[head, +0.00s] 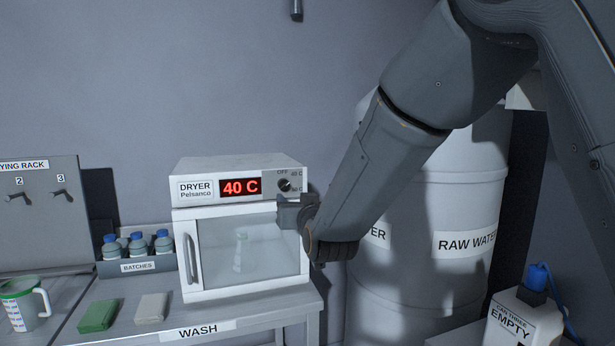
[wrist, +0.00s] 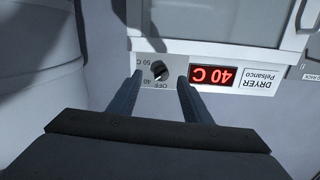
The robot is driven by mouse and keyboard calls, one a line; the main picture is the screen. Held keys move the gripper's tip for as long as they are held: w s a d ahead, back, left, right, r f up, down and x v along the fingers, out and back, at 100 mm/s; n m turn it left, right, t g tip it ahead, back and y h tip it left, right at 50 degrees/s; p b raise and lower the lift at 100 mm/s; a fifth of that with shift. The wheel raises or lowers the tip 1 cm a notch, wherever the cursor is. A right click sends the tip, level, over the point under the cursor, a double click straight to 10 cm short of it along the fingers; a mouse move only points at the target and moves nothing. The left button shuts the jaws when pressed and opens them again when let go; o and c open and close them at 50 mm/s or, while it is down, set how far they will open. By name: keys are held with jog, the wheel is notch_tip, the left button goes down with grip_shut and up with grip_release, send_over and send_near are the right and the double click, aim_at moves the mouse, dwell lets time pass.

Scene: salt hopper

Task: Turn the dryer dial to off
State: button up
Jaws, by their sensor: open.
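The dryer (head: 242,235) is a white box on the bench with a glass door and a red display (head: 240,187) reading 40 C. Its dial (head: 284,185) is a small black knob on a grey plate, with OFF and temperature marks around it. I cannot clearly tell where its pointer aims. My gripper (head: 293,208) is close to the dial, just below it in the head view. In the wrist view, upside down, my gripper (wrist: 159,77) is open and the dial (wrist: 158,70) appears between the fingertips, not visibly gripped. The remaining gap in depth is unclear.
A batches tray (head: 138,267) with blue-capped bottles stands left of the dryer. Green (head: 98,315) and pale (head: 151,308) blocks and a jug (head: 22,305) lie further forward and left. A raw water barrel (head: 465,190) is at right, behind my arm.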

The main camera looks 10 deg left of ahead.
aim_at(285, 187)
jog(key=shift+a+r+p+x, duration=0.1)
jog(key=shift+r+p+x, duration=0.3)
jog(key=shift+x, duration=0.95)
jog(key=shift+a+r+p+x, duration=0.1)
jog(key=shift+p+x, duration=0.5)
jog(key=shift+x, duration=0.8)
jog(key=shift+a+r+p+x, duration=0.1)
jog(key=shift+r+p+x, duration=0.3)
jog(key=shift+x, duration=0.95)
jog(key=shift+s+d+f, duration=0.1)
jog(key=shift+s+f, duration=0.05)
jog(key=c, duration=1.1)
jog(key=shift+o, duration=0.2)
